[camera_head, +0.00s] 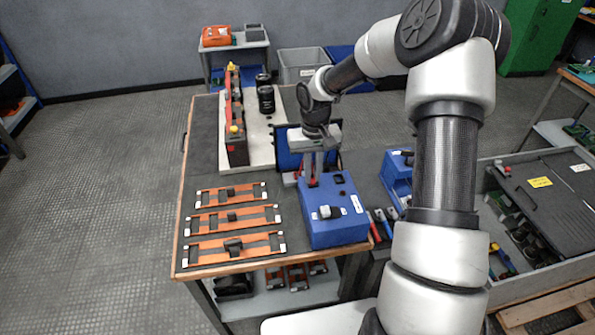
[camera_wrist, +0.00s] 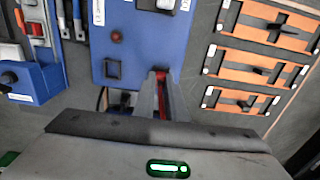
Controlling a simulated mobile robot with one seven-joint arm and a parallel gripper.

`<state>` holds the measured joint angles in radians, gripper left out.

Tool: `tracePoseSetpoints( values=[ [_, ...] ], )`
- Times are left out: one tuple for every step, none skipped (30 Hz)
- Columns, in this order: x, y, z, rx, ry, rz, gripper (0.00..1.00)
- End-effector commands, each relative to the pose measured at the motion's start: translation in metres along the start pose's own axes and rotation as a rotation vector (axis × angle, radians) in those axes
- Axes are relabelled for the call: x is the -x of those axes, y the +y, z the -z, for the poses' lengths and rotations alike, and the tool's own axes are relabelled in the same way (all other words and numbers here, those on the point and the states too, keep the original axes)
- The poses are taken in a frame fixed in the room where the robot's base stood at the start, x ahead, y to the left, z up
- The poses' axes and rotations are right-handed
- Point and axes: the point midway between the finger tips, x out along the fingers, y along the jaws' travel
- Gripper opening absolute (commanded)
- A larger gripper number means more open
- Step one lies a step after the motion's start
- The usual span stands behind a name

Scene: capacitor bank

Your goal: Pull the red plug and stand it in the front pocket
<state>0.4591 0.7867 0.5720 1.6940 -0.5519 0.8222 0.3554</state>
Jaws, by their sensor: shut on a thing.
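My gripper (camera_head: 312,182) points down at the back left edge of a blue box (camera_head: 336,229). Its fingers are shut on the red plug, which shows as a narrow red strip between them in the wrist view (camera_wrist: 162,88). Most of the plug is hidden by the fingers. I cannot tell whether its lower end is still in a socket. The blue box also shows in the wrist view (camera_wrist: 140,50), with a dark square opening (camera_wrist: 113,68) and a small dark red round part (camera_wrist: 117,36) on its top. I cannot tell which opening is the front pocket.
Several orange frames with black handles (camera_head: 232,217) lie left of the blue box. A tall red-brown unit with yellow knobs (camera_head: 236,120) stands at the back left. A blue holder (camera_head: 396,178) and hand tools (camera_head: 381,222) are to the right. Bare bench lies between.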

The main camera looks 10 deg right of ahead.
Motion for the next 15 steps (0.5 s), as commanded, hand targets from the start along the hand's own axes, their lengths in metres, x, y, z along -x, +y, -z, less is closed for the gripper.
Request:
tracePoseSetpoints(
  values=[
    [-0.0058, -0.0001, -0.0024, 0.000, -0.006, 0.002, 0.00],
    [-0.0061, -0.0001, -0.0025, 0.000, -0.007, 0.002, 0.00],
    [-0.0064, -0.0001, -0.0026, 0.000, -0.007, 0.003, 0.00],
    [-0.0067, -0.0001, -0.0027, 0.000, -0.007, 0.003, 0.00],
    [-0.0070, -0.0001, -0.0029, 0.000, -0.008, 0.003, 0.00],
    [-0.0075, -0.0001, -0.0030, 0.000, -0.008, 0.003, 0.00],
    [-0.0079, -0.0001, -0.0032, 0.000, -0.009, 0.003, 0.00],
    [-0.0085, -0.0001, -0.0033, -0.001, -0.010, 0.003, 0.00],
    [-0.0093, -0.0002, -0.0035, -0.001, -0.011, 0.003, 0.00],
    [-0.0100, -0.0002, -0.0037, -0.002, -0.012, 0.003, 0.00],
    [-0.0108, -0.0002, -0.0038, -0.003, -0.013, 0.003, 0.00],
    [-0.0117, -0.0001, -0.0039, -0.004, -0.014, 0.003, 0.00],
    [-0.0124, 0.0001, -0.0040, -0.004, -0.015, 0.003, 0.00],
    [-0.0130, 0.0003, -0.0042, -0.005, -0.016, 0.003, 0.00],
    [-0.0138, 0.0005, -0.0043, -0.007, -0.017, 0.003, 0.00]
  ],
)
